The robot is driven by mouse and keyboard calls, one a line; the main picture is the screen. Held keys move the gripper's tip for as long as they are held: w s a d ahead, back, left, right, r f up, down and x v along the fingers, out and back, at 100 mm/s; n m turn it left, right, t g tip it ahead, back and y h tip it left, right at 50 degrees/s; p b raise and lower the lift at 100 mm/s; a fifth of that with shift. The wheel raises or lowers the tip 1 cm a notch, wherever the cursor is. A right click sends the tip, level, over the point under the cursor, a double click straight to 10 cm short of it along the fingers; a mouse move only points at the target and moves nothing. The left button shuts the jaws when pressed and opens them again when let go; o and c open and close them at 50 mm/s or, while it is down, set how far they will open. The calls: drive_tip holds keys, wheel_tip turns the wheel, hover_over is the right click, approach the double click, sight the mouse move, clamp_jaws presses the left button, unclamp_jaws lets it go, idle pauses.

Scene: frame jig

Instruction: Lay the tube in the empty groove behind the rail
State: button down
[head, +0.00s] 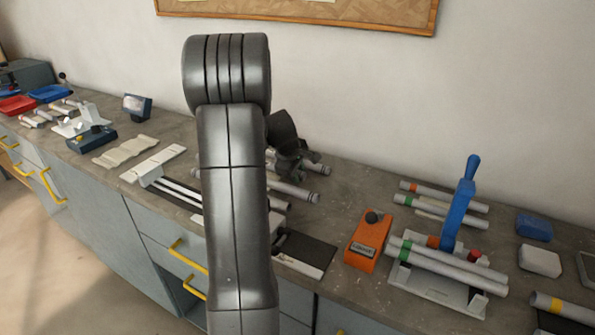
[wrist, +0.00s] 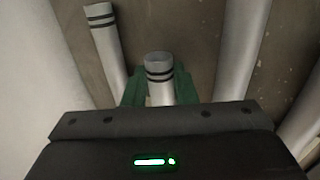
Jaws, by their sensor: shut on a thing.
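My gripper (wrist: 158,88) has green fingers and is shut on a grey tube (wrist: 159,68) with dark bands near its end. In the head view my gripper (head: 291,168) is low over the bench, behind my arm. Grey banded tubes show beside it there, one at the back (head: 317,167) and one in front (head: 292,189); I cannot tell which is held. Another banded tube (wrist: 104,32) lies left of the held one in the wrist view. The jig with its pale rails (head: 180,189) and dark plate (head: 307,249) is largely hidden by my arm, so I cannot make out the groove.
An orange box (head: 367,242) with a dark knob stands right of the jig. Further right is a fixture with a blue lever (head: 460,205) and several tubes. Pale long pieces (wrist: 243,50) lie right of my gripper in the wrist view. The wall runs close behind.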

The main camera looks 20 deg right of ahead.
drive_tip(key=shift+f, duration=0.15)
idle(0.4)
drive_tip(key=c, duration=1.1)
unclamp_jaws()
drive_tip(key=shift+s, duration=0.1)
drive_tip(key=shift+s+a+f, duration=0.1)
drive_tip(key=shift+f, duration=0.1)
drive_tip(key=v, duration=1.4)
drive_tip(key=shift+r, duration=0.3)
drive_tip(key=shift+w, duration=0.25)
drive_tip(key=x, duration=1.3)
drive_tip(key=shift+f, duration=0.1)
